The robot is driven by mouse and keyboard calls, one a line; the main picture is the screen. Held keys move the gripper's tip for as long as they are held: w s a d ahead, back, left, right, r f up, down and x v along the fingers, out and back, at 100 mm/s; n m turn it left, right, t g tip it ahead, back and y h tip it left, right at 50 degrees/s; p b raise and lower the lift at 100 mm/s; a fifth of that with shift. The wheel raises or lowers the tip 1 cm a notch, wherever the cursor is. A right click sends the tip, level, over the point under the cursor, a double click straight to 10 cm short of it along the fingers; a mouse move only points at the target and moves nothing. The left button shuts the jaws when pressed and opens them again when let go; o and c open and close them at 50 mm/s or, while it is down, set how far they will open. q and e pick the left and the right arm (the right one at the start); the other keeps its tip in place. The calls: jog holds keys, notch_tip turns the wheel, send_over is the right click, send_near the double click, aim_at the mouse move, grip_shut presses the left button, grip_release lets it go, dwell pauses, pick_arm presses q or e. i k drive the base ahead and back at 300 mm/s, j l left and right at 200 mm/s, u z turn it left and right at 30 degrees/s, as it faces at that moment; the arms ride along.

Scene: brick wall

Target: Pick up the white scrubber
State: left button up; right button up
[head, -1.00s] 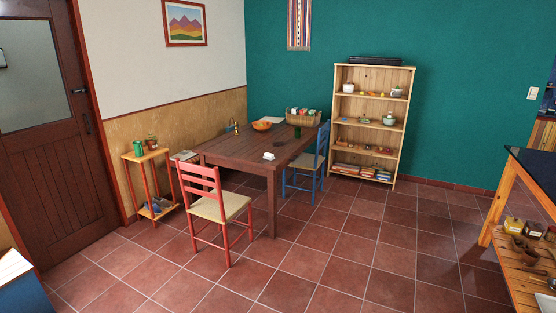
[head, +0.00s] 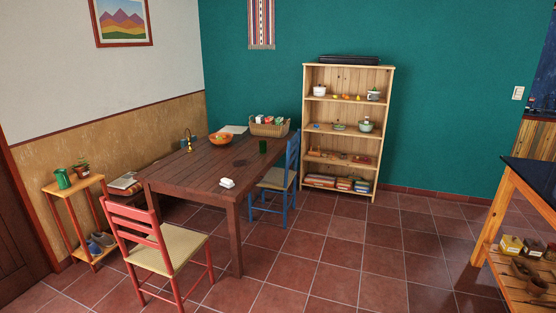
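A small white object (head: 227,183), which looks like the white scrubber, lies on the dark wooden table (head: 185,178) near its front right corner. It is too small to make out in detail. Nothing covers it. Neither of my grippers is in view.
A red chair (head: 160,250) stands before the table and a blue chair (head: 280,179) at its right. A basket (head: 270,129), orange bowl (head: 221,139) and green cup (head: 263,146) are on the table. A counter (head: 530,180) stands at right. Tiled floor between is clear.

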aim_at(226, 182)
jog(key=i, duration=1.65)
